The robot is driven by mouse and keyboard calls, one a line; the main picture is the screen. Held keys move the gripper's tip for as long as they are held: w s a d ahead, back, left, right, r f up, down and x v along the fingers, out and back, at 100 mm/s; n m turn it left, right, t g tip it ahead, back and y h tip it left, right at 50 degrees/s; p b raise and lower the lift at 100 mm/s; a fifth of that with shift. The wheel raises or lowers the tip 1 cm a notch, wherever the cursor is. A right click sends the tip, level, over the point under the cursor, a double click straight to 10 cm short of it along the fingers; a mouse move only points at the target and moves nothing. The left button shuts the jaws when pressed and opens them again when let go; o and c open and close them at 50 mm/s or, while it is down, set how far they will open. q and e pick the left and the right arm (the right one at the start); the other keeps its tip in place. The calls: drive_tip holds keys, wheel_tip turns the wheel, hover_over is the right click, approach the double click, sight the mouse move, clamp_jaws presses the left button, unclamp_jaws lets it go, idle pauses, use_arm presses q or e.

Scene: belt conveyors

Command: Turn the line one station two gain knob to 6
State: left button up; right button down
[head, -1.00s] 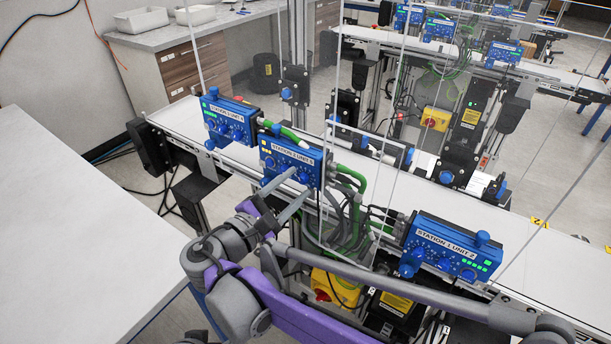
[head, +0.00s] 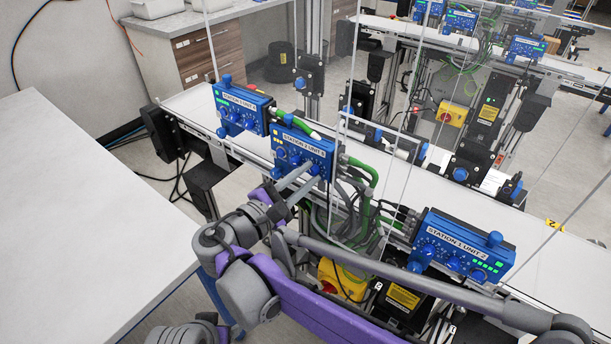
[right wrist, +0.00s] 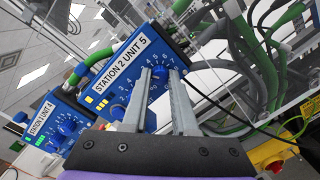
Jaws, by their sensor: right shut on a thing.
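The blue control box labelled "STATION 2 UNIT 5" (head: 303,149) is the middle box on the near conveyor in the head view. The same box (right wrist: 121,67) fills the middle of the right wrist view. It has yellow lights and a row of blue knobs with white number scales. My right gripper (head: 310,173) is shut on its right-hand knob (right wrist: 159,84), one grey finger on each side. The fingers hide part of the knob and scale, so I cannot read its setting.
The STATION 1 UNIT 4 box (head: 240,108) stands to the left and the STATION 1 UNIT 2 box (head: 463,247) to the right. Green and grey cables (head: 362,185) hang beside the middle box. Clear panels rise near the conveyor. A white table (head: 80,210) is at left.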

use_arm(q)
drive_tip(key=shift+r, duration=0.2)
use_arm(e)
drive_tip(key=shift+m, duration=0.3)
drive_tip(key=m+p, duration=0.1)
drive_tip(key=m, duration=0.3)
drive_tip(key=shift+r+p, duration=0.15)
drive_tip(key=shift+p, duration=0.2)
use_arm(q)
drive_tip(key=r, duration=0.1)
drive_tip(key=w+r+p, duration=0.1)
drive_tip(key=r, duration=0.1)
drive_tip(key=shift+w+r, duration=0.15)
drive_tip(key=shift+r, duration=0.1)
use_arm(e)
drive_tip(key=m, duration=0.4)
drive_tip(key=shift+m+y, duration=0.3)
drive_tip(key=shift+m, duration=0.1)
drive_tip(key=c, duration=0.7)
unclamp_jaws()
